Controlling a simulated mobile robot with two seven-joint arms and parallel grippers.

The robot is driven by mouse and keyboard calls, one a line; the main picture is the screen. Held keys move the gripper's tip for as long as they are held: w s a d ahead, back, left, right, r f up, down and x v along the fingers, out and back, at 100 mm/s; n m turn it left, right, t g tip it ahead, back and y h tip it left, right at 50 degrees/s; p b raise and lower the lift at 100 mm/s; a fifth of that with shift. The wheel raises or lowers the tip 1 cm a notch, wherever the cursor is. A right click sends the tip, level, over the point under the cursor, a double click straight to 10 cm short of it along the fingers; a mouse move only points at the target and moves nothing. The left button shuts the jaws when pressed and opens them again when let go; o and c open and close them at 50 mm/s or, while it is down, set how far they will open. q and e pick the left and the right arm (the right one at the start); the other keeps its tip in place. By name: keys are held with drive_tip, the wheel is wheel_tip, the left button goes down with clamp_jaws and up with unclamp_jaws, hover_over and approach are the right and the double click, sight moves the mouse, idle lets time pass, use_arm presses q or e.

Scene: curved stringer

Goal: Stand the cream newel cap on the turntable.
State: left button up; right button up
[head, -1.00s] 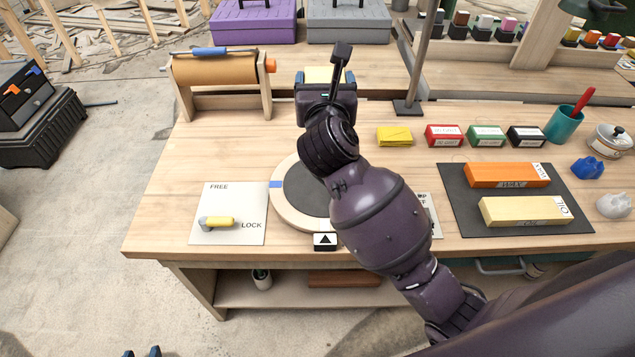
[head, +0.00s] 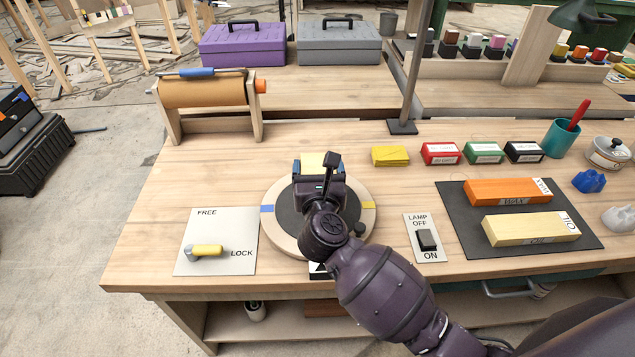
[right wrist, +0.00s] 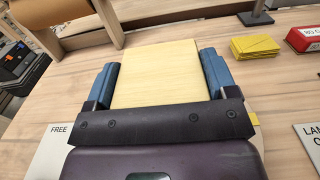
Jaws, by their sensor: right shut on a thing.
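The cream newel cap (head: 317,159) is a pale block between the blue fingers of my right gripper (head: 320,168). In the right wrist view the cap (right wrist: 157,75) fills the space between both fingers, and its broad pale face shows. The turntable (head: 275,235) is a round wooden ring with a dark grey centre, a blue mark at left and a yellow mark at right. My right gripper and the cap are over its far half in the head view. My gripper hides the cap's lower part, so I cannot tell if it touches the turntable. My left gripper is not in view.
A FREE/LOCK plate (head: 215,265) with a yellow-handled lever lies left of the turntable. A lamp switch plate (head: 426,241) lies right. A paper roll stand (head: 205,95), lamp post (head: 409,75) and yellow pad (head: 390,156) are behind. A dark mat (head: 470,210) holds two blocks.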

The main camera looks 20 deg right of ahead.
drive_tip(key=shift+f+b, duration=0.4)
drive_tip(key=shift+f, duration=1.4)
drive_tip(key=shift+f, duration=0.15)
drive_tip(key=o, duration=0.9)
drive_tip(key=shift+o, duration=0.2)
drive_tip(key=v, duration=1.2)
drive_tip(key=shift+r, duration=0.2)
